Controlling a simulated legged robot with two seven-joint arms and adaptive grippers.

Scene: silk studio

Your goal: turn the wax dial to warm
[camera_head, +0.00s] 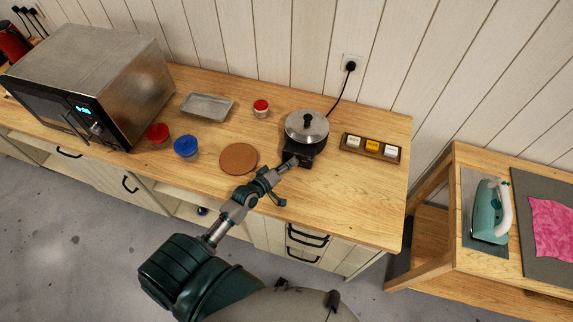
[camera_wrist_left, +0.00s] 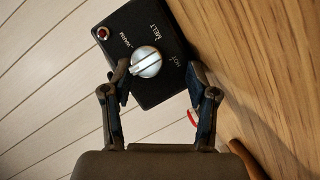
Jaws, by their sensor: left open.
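The wax dial (camera_wrist_left: 146,62) is a round silver knob with a raised grip bar, on the black control box of the wax pot. In the left wrist view the labels on the box (camera_wrist_left: 172,75) read WARM, MELT and HOT. The bar looks tilted; I cannot tell exactly which label it points to. The wax pot (camera_head: 306,127) with its metal lid stands on the counter in the head view. My left gripper (camera_wrist_left: 160,95) is open, its two fingers on either side of the box's front below the dial, apart from the knob. In the head view the left gripper (camera_head: 291,163) hides the dial.
A cork mat (camera_head: 239,158), a blue-lidded jar (camera_head: 186,147) and red-lidded jars (camera_head: 261,108) stand left of the pot. A wooden tray with small blocks (camera_head: 371,148) is to its right. A black cord (camera_head: 341,95) runs to the wall socket.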

